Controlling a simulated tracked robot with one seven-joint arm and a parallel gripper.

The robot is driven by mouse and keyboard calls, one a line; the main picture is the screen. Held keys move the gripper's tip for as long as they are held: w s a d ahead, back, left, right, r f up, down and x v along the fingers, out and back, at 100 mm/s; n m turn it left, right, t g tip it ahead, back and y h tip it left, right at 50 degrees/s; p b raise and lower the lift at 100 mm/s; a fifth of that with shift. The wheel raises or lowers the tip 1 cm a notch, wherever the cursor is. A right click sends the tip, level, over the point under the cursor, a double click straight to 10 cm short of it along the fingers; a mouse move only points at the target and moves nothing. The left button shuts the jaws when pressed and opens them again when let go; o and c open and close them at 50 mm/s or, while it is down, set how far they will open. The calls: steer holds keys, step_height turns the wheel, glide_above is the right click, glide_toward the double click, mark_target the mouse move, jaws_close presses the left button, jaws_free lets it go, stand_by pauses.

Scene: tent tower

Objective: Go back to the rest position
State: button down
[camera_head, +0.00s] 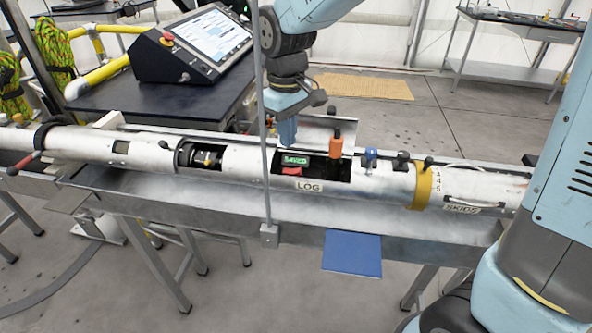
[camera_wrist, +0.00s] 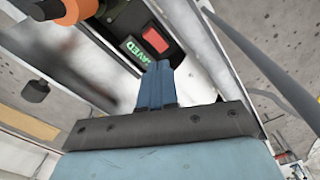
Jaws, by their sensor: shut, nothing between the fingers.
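My gripper (camera_head: 288,133) points down just above the opening of the long white tube (camera_head: 245,170), over the part marked LOG. Its blue fingers are shut and empty; they also show in the wrist view (camera_wrist: 160,72). Inside the opening is a small green display reading SAVED (camera_head: 296,160) with a red button (camera_head: 292,171) below it. In the wrist view the red button (camera_wrist: 156,40) lies just beyond the fingertips, and a gap seems to show between them. An orange-handled part (camera_head: 336,143) stands to the right of my gripper.
A thin grey post (camera_head: 264,120) rises in front of the tube, close left of my gripper. A control console (camera_head: 195,45) stands behind on a dark table. Blue and black knobs (camera_head: 371,158) sit on the tube to the right. A blue panel (camera_head: 352,254) hangs at the bench front.

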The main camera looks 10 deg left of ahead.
stand_by(0.4)
steer(key=s+d+r+m+t, duration=0.2)
steer(key=s+d+r+m, duration=0.1)
steer(key=d, duration=0.7)
steer(key=s+d+r+m+t, duration=0.1)
steer(key=s+d+r+m, duration=0.3)
steer(key=d, duration=0.6)
steer(key=s+d+r+m+t, duration=0.2)
steer(key=s+d+r+m, duration=0.1)
steer(key=d, duration=0.8)
steer(key=shift+s+r+m+t, duration=0.3)
steer(key=shift+s+r+m, duration=0.1)
steer(key=shift+m, duration=0.1)
